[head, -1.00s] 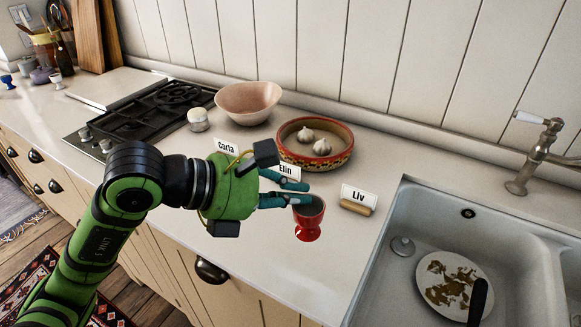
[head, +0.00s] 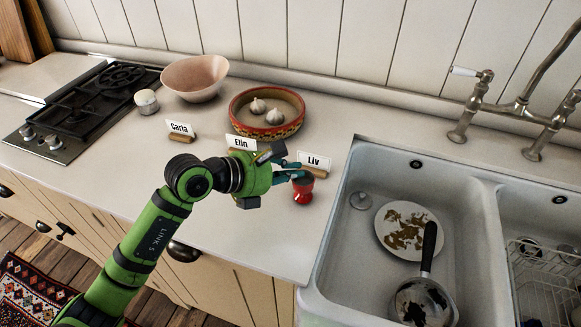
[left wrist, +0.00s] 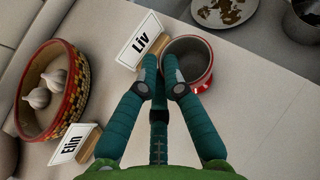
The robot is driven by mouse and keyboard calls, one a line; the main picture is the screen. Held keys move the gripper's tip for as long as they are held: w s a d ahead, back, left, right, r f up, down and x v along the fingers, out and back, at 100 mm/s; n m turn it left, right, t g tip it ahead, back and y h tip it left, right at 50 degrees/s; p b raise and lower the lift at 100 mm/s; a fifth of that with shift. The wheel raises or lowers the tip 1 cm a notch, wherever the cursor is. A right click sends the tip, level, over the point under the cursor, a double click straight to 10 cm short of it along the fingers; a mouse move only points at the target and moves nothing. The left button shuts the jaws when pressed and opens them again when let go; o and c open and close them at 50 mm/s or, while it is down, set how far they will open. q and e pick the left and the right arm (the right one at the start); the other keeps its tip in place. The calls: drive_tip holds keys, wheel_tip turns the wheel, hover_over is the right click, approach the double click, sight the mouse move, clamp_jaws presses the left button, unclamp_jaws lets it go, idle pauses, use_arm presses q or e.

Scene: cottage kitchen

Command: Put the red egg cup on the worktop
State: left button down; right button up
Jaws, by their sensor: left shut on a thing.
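The red egg cup (head: 303,191) is in front of the Liv name card (head: 314,162) in the head view, over the pale worktop (head: 230,235). My left gripper (head: 298,174) is shut on the cup's rim from the left. In the left wrist view its teal fingertips (left wrist: 161,70) are close together at the left side of the cup (left wrist: 200,84), whose grey inside looks empty. The cup looks upright. I cannot tell whether its foot touches the worktop. My right gripper is not in view.
Name cards Elin (head: 241,142) and Carla (head: 180,129) stand to the left. Behind are a patterned dish (head: 266,128) with garlic, a pink bowl (head: 194,78) and a hob (head: 80,110). The sink (head: 350,245) with a dirty plate (head: 385,240) lies right.

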use_arm(q)
drive_tip(key=shift+f, duration=0.25)
drive_tip(key=c, duration=1.8)
unclamp_jaws()
drive_tip(key=shift+f, duration=0.1)
drive_tip(key=o, duration=0.4)
drive_tip(key=shift+o, duration=0.2)
drive_tip(key=shift+r, duration=0.2)
drive_tip(key=b+v, duration=0.2)
drive_tip(key=v, duration=1)
drive_tip(key=shift+b, duration=0.35)
